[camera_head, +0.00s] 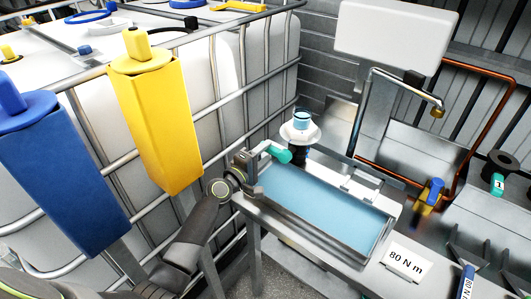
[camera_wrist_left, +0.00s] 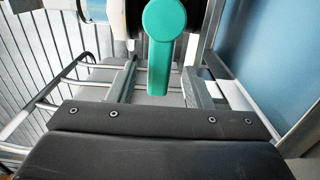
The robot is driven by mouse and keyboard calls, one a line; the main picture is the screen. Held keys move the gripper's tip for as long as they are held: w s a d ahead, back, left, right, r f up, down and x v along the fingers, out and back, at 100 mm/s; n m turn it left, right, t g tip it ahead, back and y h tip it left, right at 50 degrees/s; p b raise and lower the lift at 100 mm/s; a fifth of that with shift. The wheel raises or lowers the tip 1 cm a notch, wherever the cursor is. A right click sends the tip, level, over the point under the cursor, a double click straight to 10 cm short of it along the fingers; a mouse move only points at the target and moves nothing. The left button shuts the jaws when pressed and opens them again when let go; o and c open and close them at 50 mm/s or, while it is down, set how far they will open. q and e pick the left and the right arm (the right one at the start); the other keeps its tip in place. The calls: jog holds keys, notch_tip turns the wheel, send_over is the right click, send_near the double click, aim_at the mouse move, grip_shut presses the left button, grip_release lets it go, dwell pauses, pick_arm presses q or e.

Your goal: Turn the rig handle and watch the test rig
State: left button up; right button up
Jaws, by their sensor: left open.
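The teal handle (camera_head: 277,153) is at the back left corner of a blue-topped bench, beside a dark upright body with a white dish and a teal cup (camera_head: 302,119) on top. My left gripper (camera_head: 255,165) is at the handle, reaching in from the left. In the left wrist view the teal handle (camera_wrist_left: 162,45) hangs down between the fingers of my open left gripper (camera_wrist_left: 160,82), with gaps at both sides. I cannot tell whether it touches either finger. My right gripper is not in view.
The blue bench tray (camera_head: 320,205) has raised metal edges. A card reading "80 N m" (camera_head: 407,261) stands at its near right. Caged white tanks (camera_head: 215,70) with yellow (camera_head: 157,125) and blue (camera_head: 60,180) containers fill the left. A bent pipe (camera_head: 395,75) stands behind.

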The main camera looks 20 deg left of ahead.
pick_arm(q)
jog(key=shift+w+d, duration=0.15)
jog(key=shift+w, duration=0.25)
grip_shut()
